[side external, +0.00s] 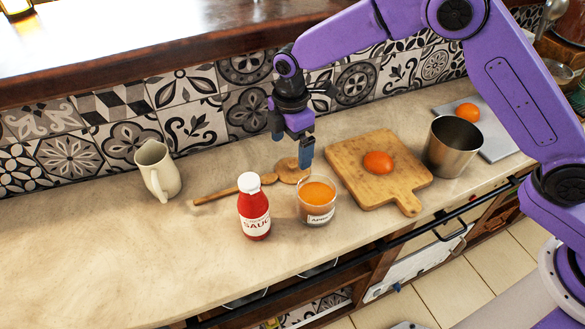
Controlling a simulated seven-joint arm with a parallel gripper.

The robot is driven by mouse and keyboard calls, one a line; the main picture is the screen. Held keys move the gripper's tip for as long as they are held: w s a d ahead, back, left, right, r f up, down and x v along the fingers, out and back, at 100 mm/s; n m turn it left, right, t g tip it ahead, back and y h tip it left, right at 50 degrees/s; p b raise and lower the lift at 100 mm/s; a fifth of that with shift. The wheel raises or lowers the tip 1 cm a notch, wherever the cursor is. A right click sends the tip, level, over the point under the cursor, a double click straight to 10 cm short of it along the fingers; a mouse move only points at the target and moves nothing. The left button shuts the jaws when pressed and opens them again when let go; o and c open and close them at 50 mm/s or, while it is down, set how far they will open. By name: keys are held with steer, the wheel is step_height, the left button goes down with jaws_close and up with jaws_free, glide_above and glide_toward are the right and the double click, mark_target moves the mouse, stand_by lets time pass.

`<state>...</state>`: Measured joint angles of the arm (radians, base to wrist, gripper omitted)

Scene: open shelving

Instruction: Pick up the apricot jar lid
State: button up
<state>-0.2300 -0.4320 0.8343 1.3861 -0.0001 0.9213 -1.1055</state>
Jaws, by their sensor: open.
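The jar labelled as apricot (317,202) stands upright near the front of the counter, with orange showing at its top. A round, flat wooden-coloured piece (292,171) lies on the counter just behind it. This may be the jar lid, but it overlaps the end of a wooden spoon or stick, and I cannot tell them apart clearly. My gripper (291,139) is open and empty, pointing down above this round piece and behind the jar. One finger partly covers the round piece.
A red sauce bottle (254,212) with a white cap stands left of the jar. A wooden handle (222,193) lies behind it. A cutting board (352,182) with an orange fruit (378,163) and a metal cup (453,150) are to the right. A cream pitcher (158,172) stands left.

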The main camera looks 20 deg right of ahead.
mark_target(290, 164)
steer(key=shift+w+f, duration=0.15)
steer(key=shift+f, duration=3)
steer(key=c, duration=0.8)
